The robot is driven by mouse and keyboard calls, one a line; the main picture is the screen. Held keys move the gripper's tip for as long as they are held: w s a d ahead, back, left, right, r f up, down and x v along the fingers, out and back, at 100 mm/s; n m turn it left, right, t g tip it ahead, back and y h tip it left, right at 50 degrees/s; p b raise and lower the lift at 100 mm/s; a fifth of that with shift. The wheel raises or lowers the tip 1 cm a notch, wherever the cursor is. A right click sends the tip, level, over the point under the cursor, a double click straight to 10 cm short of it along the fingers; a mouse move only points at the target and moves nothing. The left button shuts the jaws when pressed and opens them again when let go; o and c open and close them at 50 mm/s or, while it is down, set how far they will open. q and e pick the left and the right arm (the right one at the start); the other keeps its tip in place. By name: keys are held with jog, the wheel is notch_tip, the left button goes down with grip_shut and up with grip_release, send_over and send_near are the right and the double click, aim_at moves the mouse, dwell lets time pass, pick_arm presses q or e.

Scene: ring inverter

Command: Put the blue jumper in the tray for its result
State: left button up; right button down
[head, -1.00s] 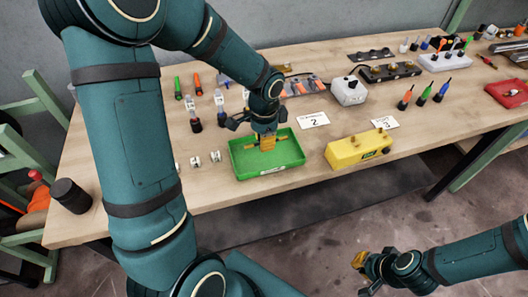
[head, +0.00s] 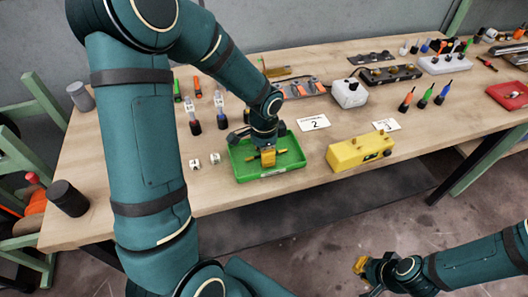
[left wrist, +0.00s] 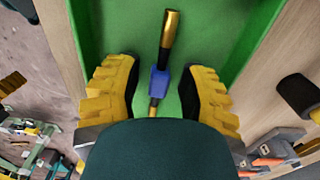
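The blue jumper (left wrist: 160,82) is a short blue sleeve with gold ends. In the left wrist view it is between the two yellow fingers of my left gripper (left wrist: 158,92), with a gap on each side. Behind it is the floor of the green tray (left wrist: 225,25); it appears to lie there, but I cannot tell exact contact. In the head view my left gripper (head: 264,158) is low inside the green tray (head: 282,171) and hides the jumper. My right gripper (head: 361,267) hangs in front of the table, far from the tray; its opening is unclear.
A yellow box (head: 358,152) with knobs stands right of the tray. Cards marked 2 (head: 314,123) and 3 (head: 386,125) lie behind. A white box (head: 349,93), upright screwdrivers (head: 425,95) and a red tray (head: 508,96) are farther right. Two small white pieces (head: 205,161) sit left.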

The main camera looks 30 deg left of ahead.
pick_arm(q)
jog(key=shift+r, duration=0.2)
notch_tip(320, 180, up, 12)
jog(key=p, duration=0.3)
dwell(0.6)
